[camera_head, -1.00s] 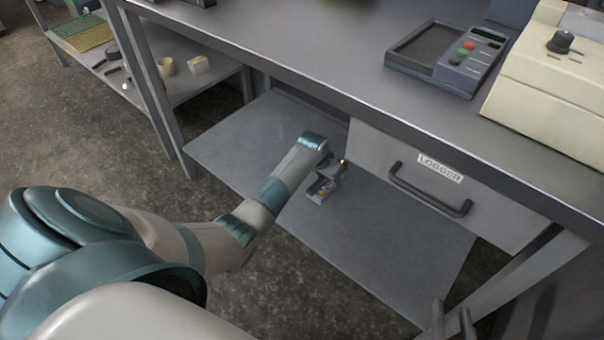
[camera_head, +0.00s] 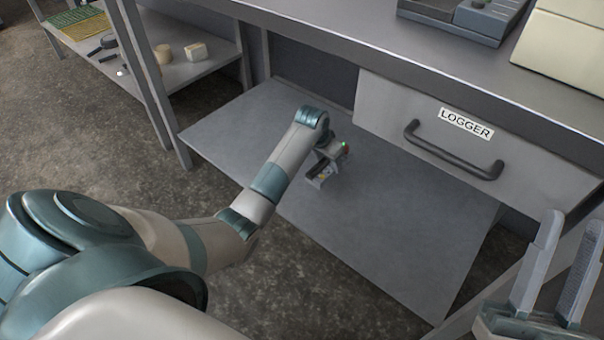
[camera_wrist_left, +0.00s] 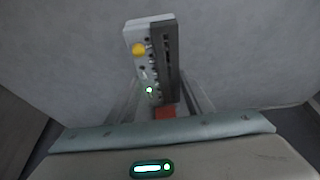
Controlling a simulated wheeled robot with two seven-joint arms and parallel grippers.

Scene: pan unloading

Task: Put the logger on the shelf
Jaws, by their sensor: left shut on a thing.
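My left gripper (camera_head: 328,158) reaches under the bench, over the lower grey shelf (camera_head: 400,215), and is shut on a small device, apparently the logger (camera_head: 321,174). In the left wrist view the logger (camera_wrist_left: 137,58) is a narrow light and dark grey block with a yellow knob, small sockets and a red part near the fingers. I cannot tell whether it touches the shelf. My right gripper (camera_head: 574,222) is at the lower right, its two fingers apart and nothing between them.
A drawer (camera_head: 400,105) labelled LOGGER, with a dark bar handle (camera_head: 450,157), hangs under the bench top (camera_head: 350,45) right of my left gripper. Bench legs flank the shelf. A side rack (camera_head: 205,70) holds small items. Much of the lower shelf is bare.

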